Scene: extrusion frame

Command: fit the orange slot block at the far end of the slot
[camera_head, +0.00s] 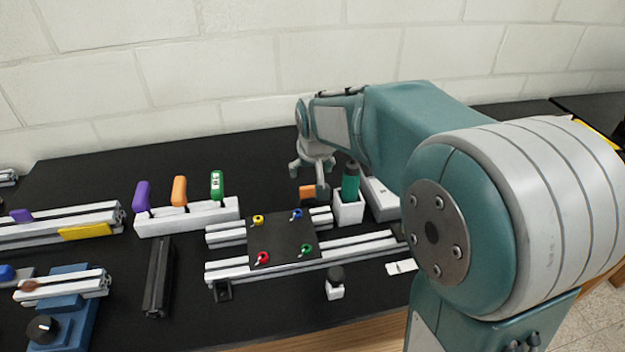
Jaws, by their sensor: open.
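A small orange block (307,192), which I take for the slot block, is at the right part of the rear aluminium rail (225,236), just behind the dark plate. I cannot tell whether it sits in the rail's slot or behind it. My gripper (312,170) is open, pointing down just above and behind the orange block, with its fingers spread. A small grey piece stands right beside the block; I cannot tell if it is part of my gripper. The far side of the block is hidden.
A dark plate (282,238) with coloured knobs bridges the rear and front (340,257) rails. A white holder (348,211) with a green-handled tool (350,182) stands close right of the gripper. A white rack (187,218) with coloured handles stands left. My arm hides the right side.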

